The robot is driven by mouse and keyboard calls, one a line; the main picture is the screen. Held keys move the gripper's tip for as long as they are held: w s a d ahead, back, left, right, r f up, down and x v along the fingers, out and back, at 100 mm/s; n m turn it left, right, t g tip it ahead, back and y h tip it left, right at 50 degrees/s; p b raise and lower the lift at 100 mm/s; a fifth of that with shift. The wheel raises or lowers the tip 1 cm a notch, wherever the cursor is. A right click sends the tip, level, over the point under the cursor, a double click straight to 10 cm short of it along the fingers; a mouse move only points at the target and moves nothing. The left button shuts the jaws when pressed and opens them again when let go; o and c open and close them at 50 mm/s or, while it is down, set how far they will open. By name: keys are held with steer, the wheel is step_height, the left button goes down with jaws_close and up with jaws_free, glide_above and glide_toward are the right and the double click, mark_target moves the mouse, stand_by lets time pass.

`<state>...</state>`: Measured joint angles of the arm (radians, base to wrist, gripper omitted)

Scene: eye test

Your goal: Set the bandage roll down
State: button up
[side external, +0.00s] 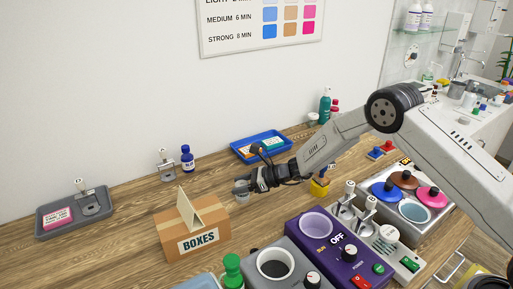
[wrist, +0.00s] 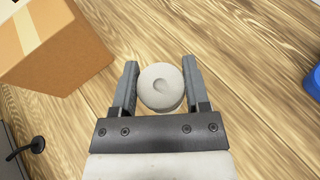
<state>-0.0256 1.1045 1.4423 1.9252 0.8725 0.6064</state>
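The bandage roll (wrist: 161,87) is a pale grey-white short cylinder with a small mark at its centre. In the wrist view it sits between the two fingers of my gripper (wrist: 160,80), which appear to press on both its sides. In the side view the roll (side external: 242,197) shows at the tips of my gripper (side external: 247,186), low over the wooden table and partly covered by the fingers. I cannot tell whether its underside touches the table.
A cardboard box marked BOXES (side external: 193,235) stands close by at the front left. A blue tray (side external: 261,146) is behind, and a grey tray (side external: 76,213) is at far left. A purple device (side external: 336,250) stands to the right. Bare wood lies around the roll.

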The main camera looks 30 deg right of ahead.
steer(key=o, duration=0.4)
steer(key=shift+r, duration=0.2)
steer(key=v, duration=1.2)
steer(key=shift+s, duration=0.1)
stand_by(0.3)
